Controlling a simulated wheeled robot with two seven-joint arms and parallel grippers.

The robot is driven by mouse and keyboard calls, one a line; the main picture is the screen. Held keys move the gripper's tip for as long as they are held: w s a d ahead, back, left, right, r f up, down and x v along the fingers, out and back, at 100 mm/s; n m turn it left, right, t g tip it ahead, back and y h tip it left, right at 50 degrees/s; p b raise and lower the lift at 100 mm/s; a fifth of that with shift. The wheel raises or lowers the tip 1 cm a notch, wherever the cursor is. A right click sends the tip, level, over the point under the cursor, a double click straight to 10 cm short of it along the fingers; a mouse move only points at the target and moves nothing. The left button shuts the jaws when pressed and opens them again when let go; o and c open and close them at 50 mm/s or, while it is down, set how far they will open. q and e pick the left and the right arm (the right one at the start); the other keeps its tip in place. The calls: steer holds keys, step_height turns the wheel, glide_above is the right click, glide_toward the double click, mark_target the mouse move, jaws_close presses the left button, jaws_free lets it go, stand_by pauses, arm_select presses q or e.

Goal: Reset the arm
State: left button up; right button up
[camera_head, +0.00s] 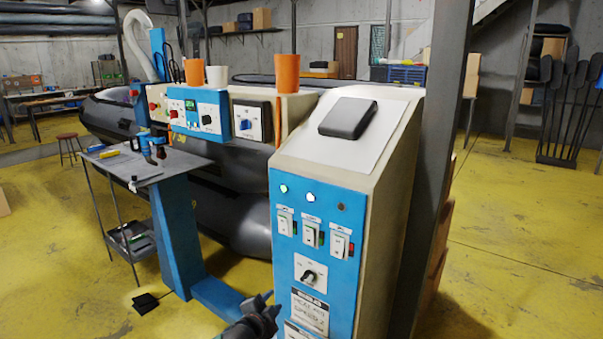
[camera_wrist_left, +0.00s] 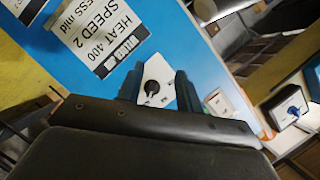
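My left gripper (camera_head: 269,303) is low in the middle of the head view, in front of the blue control panel (camera_head: 284,255) and below its black rotary knob (camera_head: 308,275). In the left wrist view its two dark fingers (camera_wrist_left: 158,80) are apart with nothing between them. The knob (camera_wrist_left: 152,87) and its white plate show beyond the gap, and I see no contact. My right gripper is not in view.
The panel's white switches (camera_head: 311,234) sit above the knob. A black box (camera_head: 348,118) lies on the sloped cabinet top. A dark post (camera_head: 432,150) stands at right. A small table (camera_head: 150,170) is at left. Yellow floor at right (camera_head: 530,240) is open.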

arm_select(q)
steer(key=s+a+r+n+g+y, duration=0.2)
steer(key=s+n, duration=0.2)
steer(key=s, duration=0.1)
steer(key=s+a+r+n+g+y, duration=0.2)
steer(key=s+n+y, duration=0.1)
steer(key=s, duration=0.2)
steer(key=s+f+n+g, duration=0.2)
steer(key=s+f, duration=0.4)
steer(key=s, duration=0.6)
steer(key=s+f+n+g+h, duration=0.1)
steer(key=s+f+g, duration=0.2)
steer(key=s, duration=1)
steer(key=s+a+f+n+g, duration=0.1)
steer(key=s+f+n+g, duration=0.1)
steer(key=s+f, duration=0.8)
steer(key=shift+s+n+g+h, duration=0.35)
steer(key=shift+s+g, duration=0.25)
steer(key=shift+s, duration=0.55)
steer(key=shift+w+a, duration=0.1)
steer(key=shift+a, duration=0.1)
